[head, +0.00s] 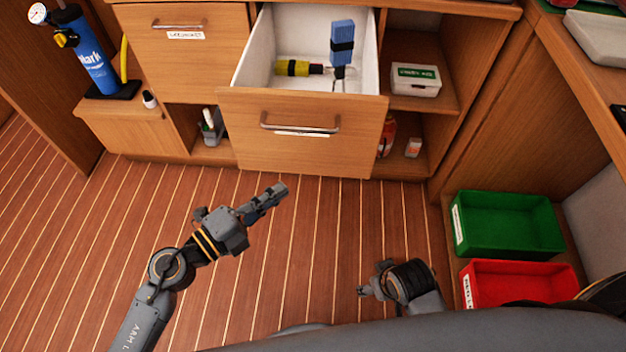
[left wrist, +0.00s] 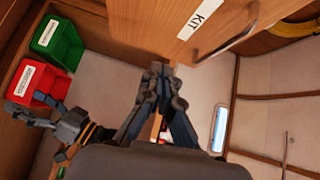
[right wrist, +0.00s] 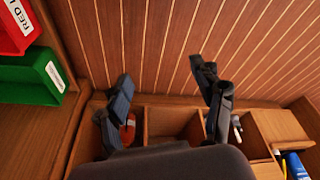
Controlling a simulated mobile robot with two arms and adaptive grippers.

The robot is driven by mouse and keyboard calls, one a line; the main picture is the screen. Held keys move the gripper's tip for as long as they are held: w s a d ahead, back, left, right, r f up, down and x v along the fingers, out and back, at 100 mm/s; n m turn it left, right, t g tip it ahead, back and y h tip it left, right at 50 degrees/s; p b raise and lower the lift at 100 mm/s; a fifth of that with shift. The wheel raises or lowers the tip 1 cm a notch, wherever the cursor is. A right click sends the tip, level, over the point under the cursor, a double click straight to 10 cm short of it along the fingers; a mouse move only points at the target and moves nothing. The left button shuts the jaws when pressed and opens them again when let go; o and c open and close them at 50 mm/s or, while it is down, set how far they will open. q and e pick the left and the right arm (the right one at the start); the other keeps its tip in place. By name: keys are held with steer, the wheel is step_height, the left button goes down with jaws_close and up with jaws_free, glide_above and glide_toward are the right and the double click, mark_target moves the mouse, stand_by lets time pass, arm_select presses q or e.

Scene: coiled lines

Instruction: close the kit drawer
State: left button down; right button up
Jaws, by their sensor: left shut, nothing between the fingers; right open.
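The kit drawer (head: 300,153) stands pulled out of the wooden cabinet, its white inside showing. My left gripper (head: 278,191) is shut and empty, just below the drawer front in the head view, not on the handle. My right gripper (head: 364,290) is open and empty, farther back; its spread fingers show in the right wrist view (right wrist: 160,76).
A closed drawer (head: 190,50) is at the upper left. Open shelves to the right hold a white case (head: 415,79). A blue cylinder (head: 90,60) stands at the left. Green (head: 508,250) and red (head: 520,295) bins are at the right. The striped floor (head: 330,225) is clear.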

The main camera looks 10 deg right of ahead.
arm_select(q)
steer(key=s+m, duration=0.1)
glide_toward(336, 144)
steer(key=d, duration=0.3)
steer(key=w+b, duration=0.1)
steer(key=w+d, duration=0.1)
steer(key=shift+w+d+m+g+h+b, duration=0.3)
steer(key=shift+w+d+g+b, duration=0.05)
steer(key=shift+g, duration=0.05)
steer(key=shift+w+d, duration=0.1)
steer(key=shift+w, duration=0.2)
arm_select(e)
step_height(336, 144, up, 7)
steer(key=shift+s+f, duration=0.15)
steer(key=shift+s, duration=0.25)
